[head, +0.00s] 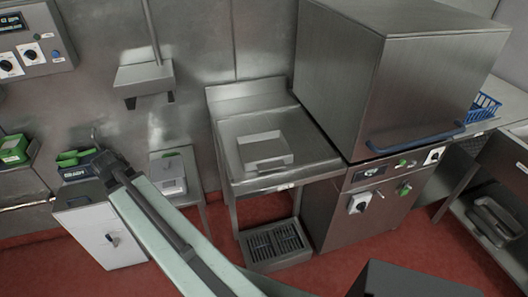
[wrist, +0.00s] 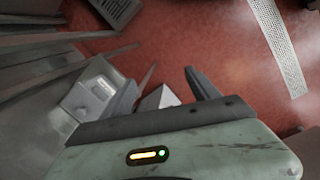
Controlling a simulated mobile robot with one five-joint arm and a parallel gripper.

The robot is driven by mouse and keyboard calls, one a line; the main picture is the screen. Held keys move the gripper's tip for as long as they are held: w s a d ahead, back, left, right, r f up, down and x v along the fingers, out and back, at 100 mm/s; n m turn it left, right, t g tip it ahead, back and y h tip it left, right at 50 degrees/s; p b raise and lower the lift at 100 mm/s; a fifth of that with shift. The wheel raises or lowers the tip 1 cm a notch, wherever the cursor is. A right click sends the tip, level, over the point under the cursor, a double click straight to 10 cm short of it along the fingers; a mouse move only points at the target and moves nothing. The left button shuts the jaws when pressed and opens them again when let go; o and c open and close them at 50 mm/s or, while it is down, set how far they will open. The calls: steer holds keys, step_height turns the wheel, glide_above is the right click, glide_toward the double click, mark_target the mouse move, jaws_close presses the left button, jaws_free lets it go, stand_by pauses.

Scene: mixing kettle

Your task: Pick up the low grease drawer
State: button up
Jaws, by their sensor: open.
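A shallow steel tray with low walls, which looks like the low grease drawer (head: 264,152), sits on the steel side table left of the big machine in the head view. I cannot make it out for sure in the wrist view. My gripper (head: 112,162) is well to the left of it in the head view, at the end of my pale green arm, near the small white cabinet. It is open, and I see nothing held in it.
The steel side table (head: 237,172) has a grated tray (head: 274,243) low beneath it. A large steel machine (head: 365,95) with a blue handle stands to its right. A small stand holds a steel box (head: 172,176). A white cabinet (head: 105,240) stands at left. Red floor shows between.

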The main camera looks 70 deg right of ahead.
steer(key=s+d+r+n+g+h+p, duration=0.1)
steer(key=s+d+r, duration=0.1)
steer(key=s+d, duration=0.5)
steer(key=s+d+r+n+p, duration=0.1)
steer(key=s+d+r+p, duration=0.15)
steer(key=d, duration=0.85)
steer(key=n+g+p, duration=0.2)
steer(key=n, duration=0.1)
glide_toward(271, 164)
steer(key=shift+d+f, duration=0.15)
steer(key=shift+s, duration=0.2)
steer(key=b+x, duration=0.7)
steer(key=x, duration=0.1)
steer(key=shift+w+a+f, duration=0.15)
steer(key=shift+w+a, duration=0.05)
steer(key=shift+a, duration=0.1)
steer(key=shift+s+d+f, duration=0.1)
steer(key=shift+s, duration=0.05)
steer(key=shift+r, duration=0.2)
jaws_close()
